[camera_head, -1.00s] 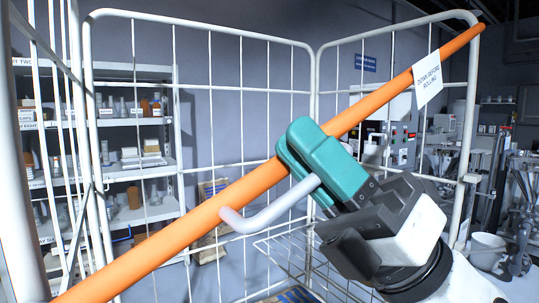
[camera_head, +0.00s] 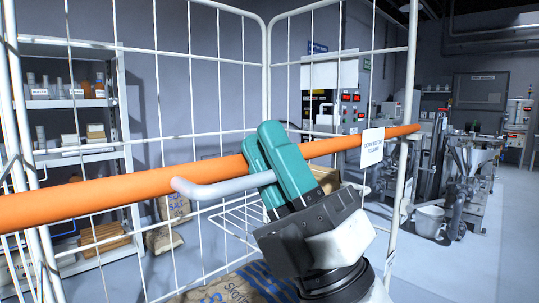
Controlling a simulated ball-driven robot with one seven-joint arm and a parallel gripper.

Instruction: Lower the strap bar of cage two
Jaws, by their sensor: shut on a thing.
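The orange strap bar (camera_head: 110,190) crosses the front of the white wire cage (camera_head: 265,75) and slopes gently up to the right. Its right end meets the cage's right post. A grey handle (camera_head: 222,187) sticks out from the bar. My gripper (camera_head: 280,160), with teal fingers, comes from the lower right and is shut at the bar, by the handle's base. The fingers cover the exact contact. A white tag (camera_head: 372,147) with print hangs on the bar right of my gripper.
Printed sacks (camera_head: 240,287) lie low inside the cage. A shelf rack (camera_head: 75,103) with bottles and boxes stands behind at left. A grey bucket (camera_head: 428,222) and machinery stand at right. Open floor (camera_head: 500,260) shows at the lower right.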

